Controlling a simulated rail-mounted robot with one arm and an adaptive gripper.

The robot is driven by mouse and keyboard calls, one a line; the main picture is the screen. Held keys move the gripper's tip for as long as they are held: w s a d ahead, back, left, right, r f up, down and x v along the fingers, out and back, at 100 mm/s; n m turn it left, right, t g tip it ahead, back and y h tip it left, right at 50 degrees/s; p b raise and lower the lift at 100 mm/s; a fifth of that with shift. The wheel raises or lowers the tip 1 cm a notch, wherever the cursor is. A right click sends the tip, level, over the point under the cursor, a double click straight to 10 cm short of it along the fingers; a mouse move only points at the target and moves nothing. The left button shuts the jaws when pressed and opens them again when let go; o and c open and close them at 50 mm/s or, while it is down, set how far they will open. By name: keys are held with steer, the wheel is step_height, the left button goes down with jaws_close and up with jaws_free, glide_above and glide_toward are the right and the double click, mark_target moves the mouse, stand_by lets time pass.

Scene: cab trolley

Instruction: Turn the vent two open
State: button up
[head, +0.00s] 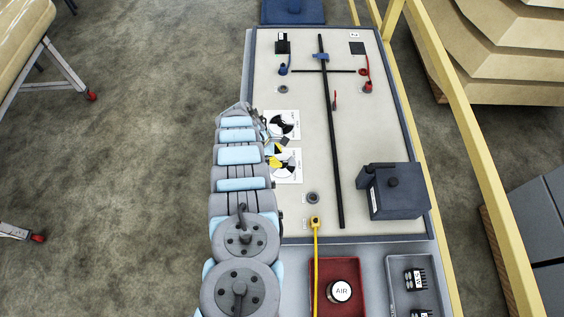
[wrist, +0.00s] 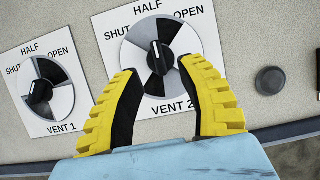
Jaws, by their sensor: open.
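The vent 2 dial (wrist: 160,57) is a black knob on a white card with grey and black sectors, marked SHUT, HALF and OPEN. A pale mark on the knob points up, roughly toward HALF; its exact setting is hard to tell. In the head view the vent 2 card (head: 294,172) is the nearer of two dial cards, partly covered. My gripper (wrist: 160,70) is open, its yellow-and-black fingers spread to either side of the knob's lower part. I cannot tell whether they touch it. My gripper also shows, small and partly hidden, in the head view (head: 275,155).
The vent 1 dial (wrist: 40,91) is just left of vent 2. A round grey button (wrist: 271,81) is to the right. On the panel (head: 290,217) are a black rod (head: 333,160) and a dark box (head: 396,193). Red (head: 326,271) and grey trays are at the near end.

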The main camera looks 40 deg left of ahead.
mark_target(282, 162)
steer(key=b+x, duration=0.2)
steer(key=x, duration=0.1)
steer(key=shift+w+f, duration=0.1)
steer(key=shift+f, duration=0.25)
steer(key=shift+w+d+f, duration=0.2)
steer(key=shift+d+f, duration=0.05)
jaws_close()
